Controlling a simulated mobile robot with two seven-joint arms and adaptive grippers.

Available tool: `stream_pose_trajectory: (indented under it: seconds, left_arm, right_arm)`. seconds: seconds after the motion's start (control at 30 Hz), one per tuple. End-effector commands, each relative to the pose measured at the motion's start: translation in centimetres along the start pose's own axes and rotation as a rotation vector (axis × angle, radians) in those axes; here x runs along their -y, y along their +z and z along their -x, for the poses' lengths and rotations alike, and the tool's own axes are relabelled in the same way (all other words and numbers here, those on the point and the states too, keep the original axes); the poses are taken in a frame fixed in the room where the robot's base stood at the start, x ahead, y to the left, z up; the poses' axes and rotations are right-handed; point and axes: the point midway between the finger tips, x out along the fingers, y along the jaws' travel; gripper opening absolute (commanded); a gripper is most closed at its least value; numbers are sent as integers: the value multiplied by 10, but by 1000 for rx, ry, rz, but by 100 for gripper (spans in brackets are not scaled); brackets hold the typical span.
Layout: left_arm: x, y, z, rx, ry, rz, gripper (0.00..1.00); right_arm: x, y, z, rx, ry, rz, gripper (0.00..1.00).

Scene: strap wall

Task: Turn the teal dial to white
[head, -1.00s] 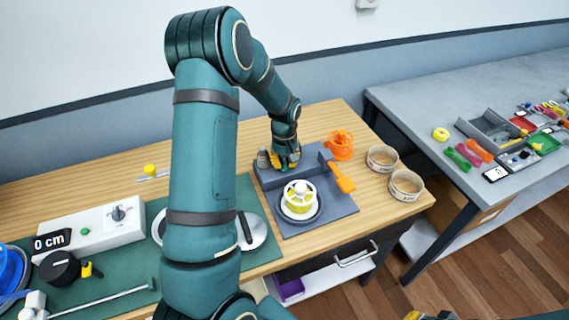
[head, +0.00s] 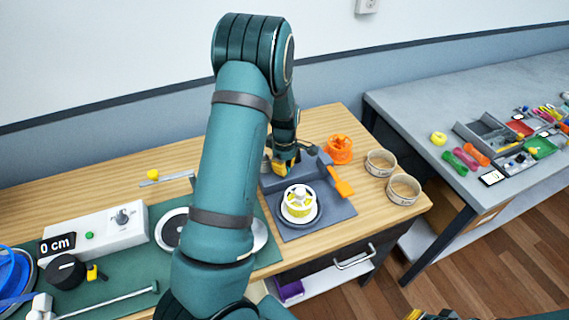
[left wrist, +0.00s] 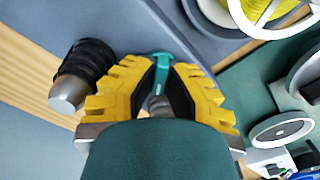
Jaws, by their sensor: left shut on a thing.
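The teal dial (left wrist: 161,58) shows in the left wrist view as a small teal handle on the grey base plate. My left gripper (left wrist: 162,75) has its yellow fingers closed around it from both sides. In the head view my left gripper (head: 284,165) is at the back of the grey plate (head: 330,206), and the dial is hidden behind it and the arm. No white mark for the dial can be made out. Only a yellow tip of my right gripper (head: 414,315) shows at the bottom edge of the head view.
A dark, metal-tipped knob (left wrist: 82,75) stands close beside the fingers. A white spool with yellow winding (head: 299,203) sits at the plate's front. An orange scoop (head: 341,183), an orange holder (head: 340,148) and two bowls (head: 381,163) are to the right.

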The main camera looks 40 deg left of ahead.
Motion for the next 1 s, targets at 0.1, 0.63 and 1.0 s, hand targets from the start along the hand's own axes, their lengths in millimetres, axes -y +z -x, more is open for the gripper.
stream_pose_trajectory:
  seconds: [0.1, 0.63, 1.0]
  left_arm:
    - [2, 1, -1, 0, -6, 61, 0]
    - [2, 1, -2, 1, -6, 164, 0]
    - [1, 1, -2, 1, -5, 163, 41]
  right_arm:
    - [2, -1, 5, 0, -1, 0, 0]
    - [3, -1, 11, 1, -2, 0, 0]
    - [3, -1, 10, 0, -2, 0, 0]
